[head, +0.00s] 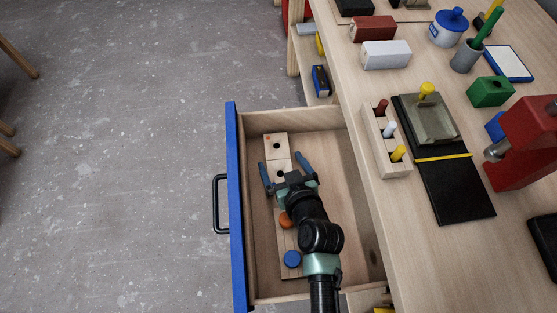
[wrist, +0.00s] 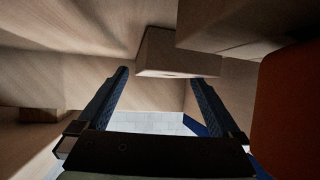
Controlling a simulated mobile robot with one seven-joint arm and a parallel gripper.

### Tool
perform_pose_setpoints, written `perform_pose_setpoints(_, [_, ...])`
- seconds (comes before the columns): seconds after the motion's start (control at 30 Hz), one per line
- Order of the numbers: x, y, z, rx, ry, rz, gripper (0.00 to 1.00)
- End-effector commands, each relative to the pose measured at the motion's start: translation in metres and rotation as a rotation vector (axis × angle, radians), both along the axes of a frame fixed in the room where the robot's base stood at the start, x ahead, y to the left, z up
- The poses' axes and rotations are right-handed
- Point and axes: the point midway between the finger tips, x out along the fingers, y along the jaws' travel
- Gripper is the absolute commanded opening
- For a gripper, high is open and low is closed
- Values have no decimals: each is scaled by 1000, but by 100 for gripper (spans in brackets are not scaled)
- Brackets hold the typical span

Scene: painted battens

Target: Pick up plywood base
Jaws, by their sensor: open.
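The plywood base (head: 270,152) is a long, pale board lying lengthwise in the open drawer. It has dark holes at its far end, and an orange round knob (head: 286,219) and a blue round knob (head: 292,259) nearer to me. My gripper (head: 280,159) is open over its far part, with one blue finger on either side. My arm hides the middle of the base. In the wrist view the open fingers (wrist: 160,76) show with a pale wooden block end above and between them; I cannot tell if they touch it. An orange surface (wrist: 290,110) fills the right edge.
The drawer (head: 236,200) has a blue front and wooden walls close around my gripper. The workbench (head: 430,270) at right holds a peg block (head: 381,145), a black plate, a red vise and several other items.

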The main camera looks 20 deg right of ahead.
Motion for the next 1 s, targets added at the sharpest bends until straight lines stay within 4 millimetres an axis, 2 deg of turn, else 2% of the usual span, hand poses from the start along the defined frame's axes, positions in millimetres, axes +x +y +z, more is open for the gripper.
perform_pose_setpoints(0.1, [9,0,-4,0,-2,0,100])
perform_pose_setpoints(0.33, [9,0,-5,-1,0,0,100])
perform_pose_setpoints(0.37, [9,0,-5,-1,0,0,96])
perform_pose_setpoints(0.8, [9,0,-5,0,1,0,17])
perform_pose_setpoints(1.0, [9,0,-5,0,0,0,17])
